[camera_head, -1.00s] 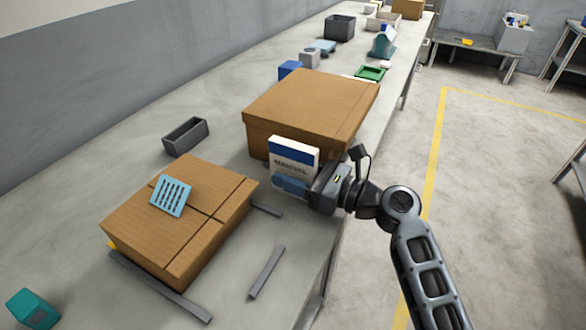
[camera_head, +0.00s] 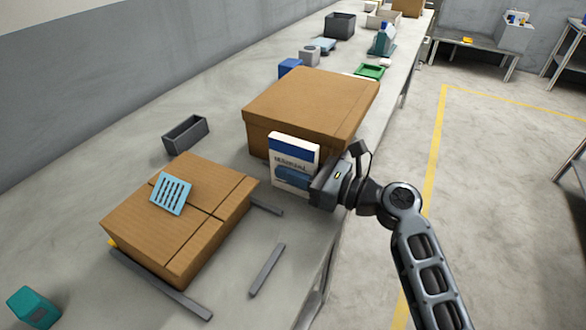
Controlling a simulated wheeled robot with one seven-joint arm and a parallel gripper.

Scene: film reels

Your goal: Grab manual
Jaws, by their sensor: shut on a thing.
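The manual (camera_head: 291,152) is a white booklet with a dark blue band across its top and dark print. It stands upright in front of the large brown box (camera_head: 310,105), near the right edge of the long table. My gripper (camera_head: 296,178) reaches in from the right and is shut on the manual's lower right part. The gripper's fingers cover some of the manual's front. Whether the manual's bottom edge touches the table cannot be told.
A lower brown box (camera_head: 180,225) with a light blue slotted piece (camera_head: 171,193) on top lies to the left. Grey bars (camera_head: 267,270) lie around it. A dark open tray (camera_head: 185,134) sits behind. Several small items stand farther back. Open floor lies right of the table.

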